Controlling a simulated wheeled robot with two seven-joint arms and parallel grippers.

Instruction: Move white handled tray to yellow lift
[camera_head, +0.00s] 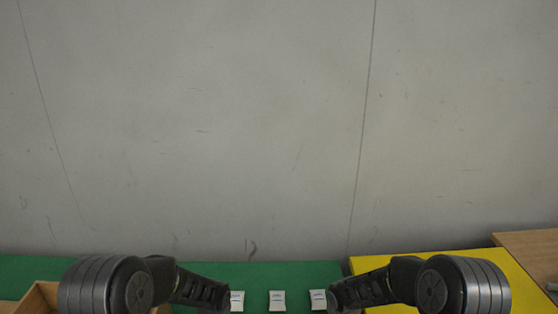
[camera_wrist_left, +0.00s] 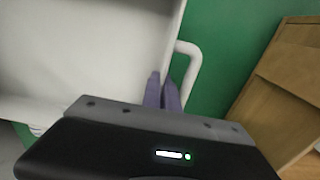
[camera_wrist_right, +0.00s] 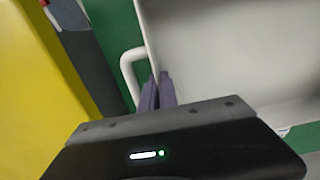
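The white handled tray (camera_wrist_left: 95,55) fills the left of the left wrist view, and it also fills the right of the right wrist view (camera_wrist_right: 215,50). It is not visible in the head view. The gripper bodies hide part of both handles, so the contact is partly hidden. The yellow lift (camera_head: 430,264) lies at the right of the head view, partly behind my right arm.
Three small white labelled items (camera_head: 277,300) lie in a row over the green surface (camera_head: 270,273). A wooden box (camera_head: 38,298) stands at the left, and a wooden surface (camera_head: 530,252) at the far right. A grey wall (camera_head: 220,120) closes the back.

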